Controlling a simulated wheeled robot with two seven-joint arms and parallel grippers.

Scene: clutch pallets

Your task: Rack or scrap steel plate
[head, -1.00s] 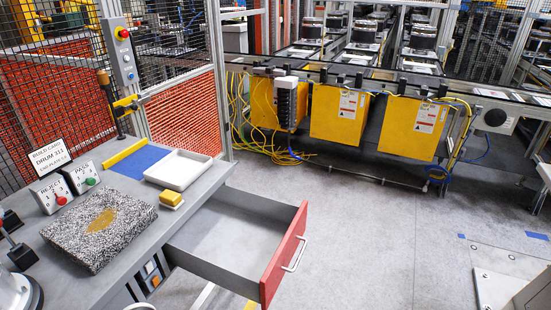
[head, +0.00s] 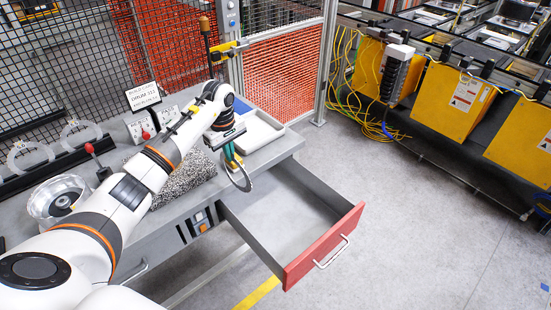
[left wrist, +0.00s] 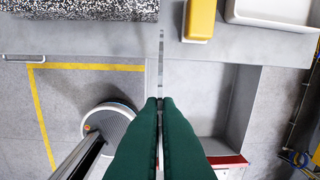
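My left gripper (head: 231,156) is shut on a thin steel plate (head: 247,182), a ring held on edge in the air near the bench front and the open drawer's left side. In the left wrist view the green fingers (left wrist: 160,102) are together, with the plate (left wrist: 161,62) edge-on between them. The drawer (head: 283,205) has a red front (head: 325,248) and looks empty. A build card (head: 143,96) stands at the back of the bench, by the reject and pass button boxes (head: 141,131). My right gripper is not in view.
A speckled stone slab (head: 190,178) lies partly behind my arm. A white tray (head: 268,131) and a yellow block (left wrist: 200,20) sit right of it. Clear rings (head: 30,156) stand in a rack at left, near a metal drum (head: 58,198). Mesh fencing backs the bench.

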